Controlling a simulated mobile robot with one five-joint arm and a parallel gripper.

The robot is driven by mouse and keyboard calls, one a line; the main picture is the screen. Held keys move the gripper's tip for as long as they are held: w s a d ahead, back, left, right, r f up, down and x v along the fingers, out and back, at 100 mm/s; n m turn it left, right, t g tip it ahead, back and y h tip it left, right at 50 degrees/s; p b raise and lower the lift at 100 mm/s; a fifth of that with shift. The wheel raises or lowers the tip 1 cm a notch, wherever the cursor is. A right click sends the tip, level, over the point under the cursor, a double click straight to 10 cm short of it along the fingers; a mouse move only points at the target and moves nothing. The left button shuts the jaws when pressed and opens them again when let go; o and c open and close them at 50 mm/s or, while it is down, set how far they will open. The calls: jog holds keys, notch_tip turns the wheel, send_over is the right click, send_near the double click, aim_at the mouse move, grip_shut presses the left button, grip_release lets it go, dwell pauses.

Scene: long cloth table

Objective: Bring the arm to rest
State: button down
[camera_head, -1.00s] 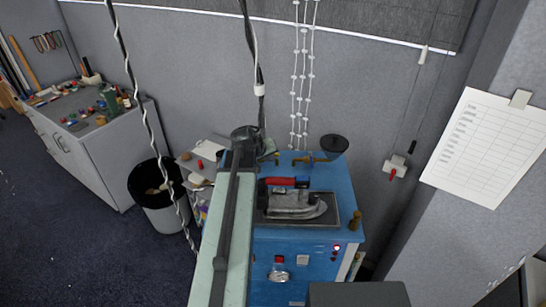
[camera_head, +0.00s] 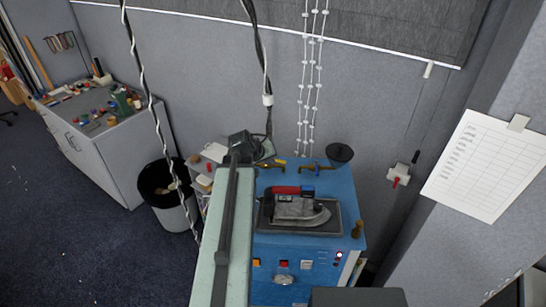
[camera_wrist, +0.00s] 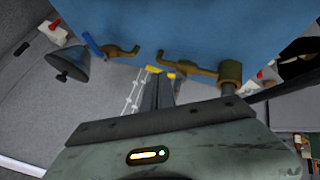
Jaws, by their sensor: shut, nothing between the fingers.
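My gripper (camera_wrist: 159,84) shows in the wrist view as two dark fingers close together, with nothing held between them. Its dark mounting plate and grey-green body fill the bottom of that view. In the head view my pale green arm runs up from the bottom edge, left of the blue machine, and its dark far end is near the machine's back left corner. The fingers cannot be made out clearly there.
The blue machine (camera_head: 300,247) carries an iron (camera_head: 300,208) in a tray, brass valves and a dark funnel (camera_head: 340,153). Cables hang close to my arm. A waste bin (camera_head: 168,194) and grey cabinet (camera_head: 105,155) stand left. A paper list (camera_head: 487,165) hangs right.

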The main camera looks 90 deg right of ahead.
dwell(0.5)
jog(key=w+a+f+n+t+h+b, duration=0.1)
jog(key=w+a+f+n+t+b, duration=0.1)
jog(key=w, duration=1.1)
jog(key=w+a+f+n+t+b, duration=0.1)
jog(key=w+a+f+n+b, duration=0.15)
jog(key=w, duration=1.15)
jog(key=w+a+f+n+t+y+b, duration=0.1)
jog(key=w+a+f+n+t+b, duration=0.15)
jog(key=w+a, duration=0.75)
jog(key=w+a+f+n+t+b, duration=0.1)
jog(key=w+a+f+n+b, duration=0.15)
jog(key=w+a, duration=0.8)
jog(key=w+a+f+n+y+b, duration=0.25)
jog(key=w+a, duration=0.45)
jog(key=a, duration=0.4)
jog(key=w+a+f+n+y+b, duration=0.1)
jog(key=w+a+f, duration=0.3)
jog(key=w+a, duration=0.55)
jog(key=s+a+f+n+g+y+b, duration=0.1)
jog(key=s+a, duration=0.3)
jog(key=a, duration=0.7)
jog(key=s+a+f+n+g+y+b, duration=0.1)
jog(key=s+a+f+y, duration=0.1)
jog(key=a, duration=0.9)
jog(key=shift+s+f+g, duration=0.35)
jog(key=shift+s+f, duration=0.35)
jog(key=shift+s, duration=0.15)
